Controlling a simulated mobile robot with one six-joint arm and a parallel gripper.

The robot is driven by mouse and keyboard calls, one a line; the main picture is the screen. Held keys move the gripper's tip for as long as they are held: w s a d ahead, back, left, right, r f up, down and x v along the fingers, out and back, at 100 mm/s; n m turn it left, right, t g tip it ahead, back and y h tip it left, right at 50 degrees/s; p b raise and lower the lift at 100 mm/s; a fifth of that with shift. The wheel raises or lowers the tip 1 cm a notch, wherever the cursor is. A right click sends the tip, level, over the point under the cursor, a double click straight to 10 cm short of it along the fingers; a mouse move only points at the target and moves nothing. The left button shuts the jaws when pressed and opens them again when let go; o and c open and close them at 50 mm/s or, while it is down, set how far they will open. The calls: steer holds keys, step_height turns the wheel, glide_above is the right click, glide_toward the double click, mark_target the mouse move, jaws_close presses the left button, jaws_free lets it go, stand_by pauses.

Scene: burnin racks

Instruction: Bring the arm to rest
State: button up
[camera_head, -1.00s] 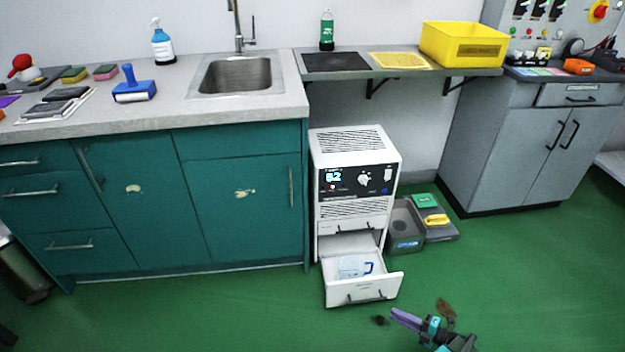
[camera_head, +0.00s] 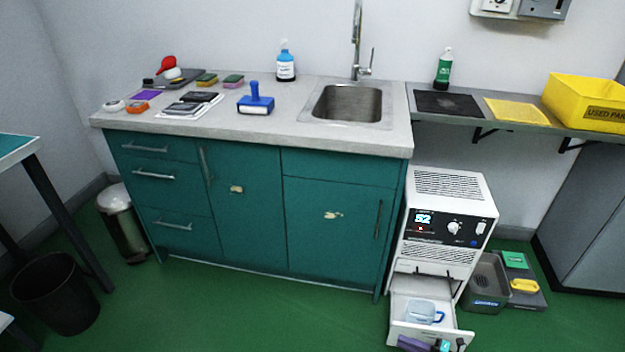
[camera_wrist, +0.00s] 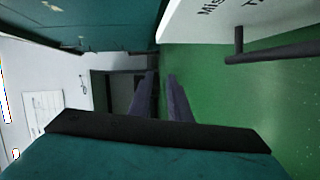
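My gripper (camera_head: 412,343) shows at the bottom edge of the head view, in front of the open drawer of the white machine. Only its purple fingers and a bit of teal body are in the picture. In the wrist view two dark purple fingers (camera_wrist: 161,97) stand apart with a gap between them and nothing held. The drawer (camera_head: 398,329) is pulled out and a clear jug with a blue handle (camera_head: 421,312) sits in it. The rest of my arm is out of view.
The white machine (camera_head: 447,188) stands right of the teal cabinets (camera_head: 245,205). A grey bin (camera_head: 486,284) is beside it. A table (camera_head: 50,190), a black bin (camera_head: 55,292) and a pedal bin (camera_head: 122,222) stand at left. Green floor (camera_head: 230,310) is clear before the cabinets.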

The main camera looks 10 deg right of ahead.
steer(key=s+a+r+n+g+p, duration=0.2)
steer(key=a+r+n+g, duration=0.15)
steer(key=a, duration=0.55)
steer(key=s+a+r+n+g+p, duration=0.25)
steer(key=a+n+g, duration=0.2)
steer(key=a, duration=0.45)
steer(key=s+a+r+n+g+p, duration=0.1)
steer(key=a+r+n+g+p, duration=0.25)
steer(key=a, duration=0.45)
steer(key=s+a+r+n+g+h+p, duration=0.1)
steer(key=s+a+r+n+g+h, duration=0.15)
steer(key=s+n, duration=0.25)
steer(key=s+a+r+n+g+h+p, duration=0.1)
steer(key=s+a+r+n+h, duration=0.1)
steer(key=s+a+n, duration=0.3)
steer(key=s+d+r+n+h+p, duration=0.1)
steer(key=s+d+n+h, duration=0.2)
steer(key=n, duration=0.8)
steer(key=s+d+r+n+h+p, duration=0.1)
steer(key=s+d+r+n+h, duration=0.1)
steer(key=d+n+h, duration=0.3)
steer(key=shift+s+d+n, duration=0.6)
steer(key=shift+d+n, duration=0.85)
steer(key=shift+n, duration=2.3)
